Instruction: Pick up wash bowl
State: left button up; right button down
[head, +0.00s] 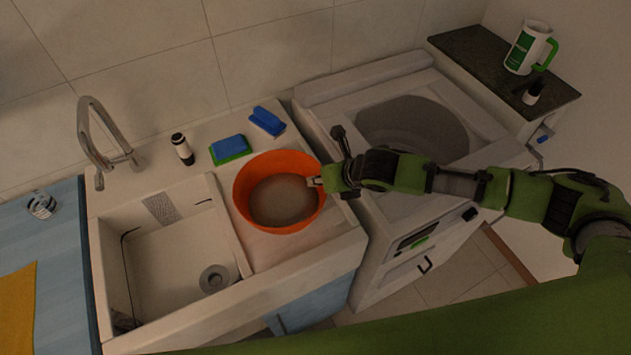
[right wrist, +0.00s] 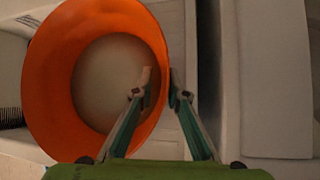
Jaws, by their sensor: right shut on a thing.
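The wash bowl (head: 247,202) is a round orange basin. It stands on the counter to the right of the sink and looks upright; its inside shows a greyish bottom. My right gripper (head: 315,182) reaches in from the right at the bowl's right rim. In the right wrist view the bowl (right wrist: 48,75) fills the left side. There my right gripper (right wrist: 160,88) has one finger inside the bowl and one outside, shut on the rim wall between them. My left gripper is in neither view.
A white sink (head: 165,275) with a tall faucet (head: 95,130) is left of the bowl. A dark bottle (head: 182,149), a blue-green sponge (head: 229,148) and a blue brush (head: 267,121) stand behind. A washing machine (head: 340,90) is at right.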

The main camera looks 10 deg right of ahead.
aim_at(311, 209)
jog(key=shift+w+r+b, duration=0.15)
jog(key=shift+r+b, duration=0.2)
jog(key=shift+r, duration=0.45)
jog(key=s+a+r+b, duration=0.1)
jog(key=s+r, duration=0.2)
jog(key=s+a+r+b, duration=0.1)
jog(key=s+r, duration=0.2)
jog(key=s+a+r+b, duration=0.1)
jog(key=s+r, duration=0.2)
jog(key=s, duration=0.1)
jog(key=shift+a+r, duration=0.1)
jog(key=shift+a, duration=0.1)
jog(key=shift+s+a+r+b, duration=0.15)
jog(key=shift+s+r, duration=0.15)
jog(key=shift+s, duration=0.25)
jog(key=shift+s+a+r+b, duration=0.2)
jog(key=shift+s+r, duration=0.05)
jog(key=shift+s, duration=0.35)
jog(key=shift+s+a+r+b, duration=0.15)
jog(key=shift+s+r, duration=0.15)
jog(key=shift+s, duration=0.25)
